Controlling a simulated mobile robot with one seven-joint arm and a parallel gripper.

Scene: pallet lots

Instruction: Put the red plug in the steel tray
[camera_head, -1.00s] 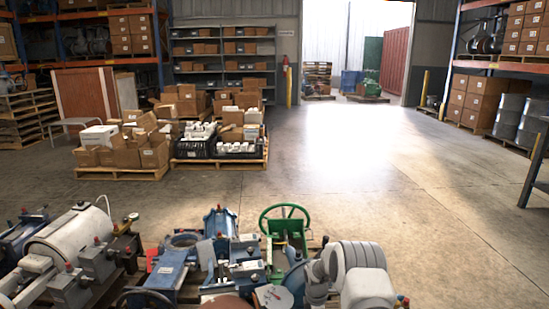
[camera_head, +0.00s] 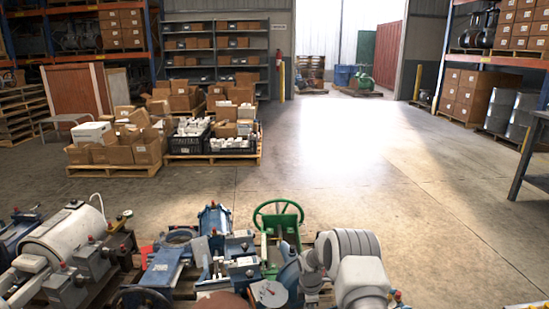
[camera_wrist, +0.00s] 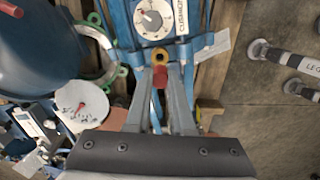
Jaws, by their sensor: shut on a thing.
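In the wrist view my gripper (camera_wrist: 161,72) is shut on the red plug (camera_wrist: 160,79), a small dark red piece between its fingertips. A yellow ring (camera_wrist: 160,55) shows just beyond the plug, by a blue device with a white dial; I cannot tell whether the plug touches it. In the head view my arm is low at centre right, and I cannot make out the held plug. I cannot identify the steel tray for certain; a pale flat edge (camera_head: 527,305) shows at the bottom right corner of the head view.
Pallets of machine parts crowd the foreground, with a green handwheel (camera_head: 278,216) standing up beside my arm. Boxes on pallets (camera_head: 165,171) stand behind. A grey table (camera_head: 532,160) is at the right edge. The middle floor is clear.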

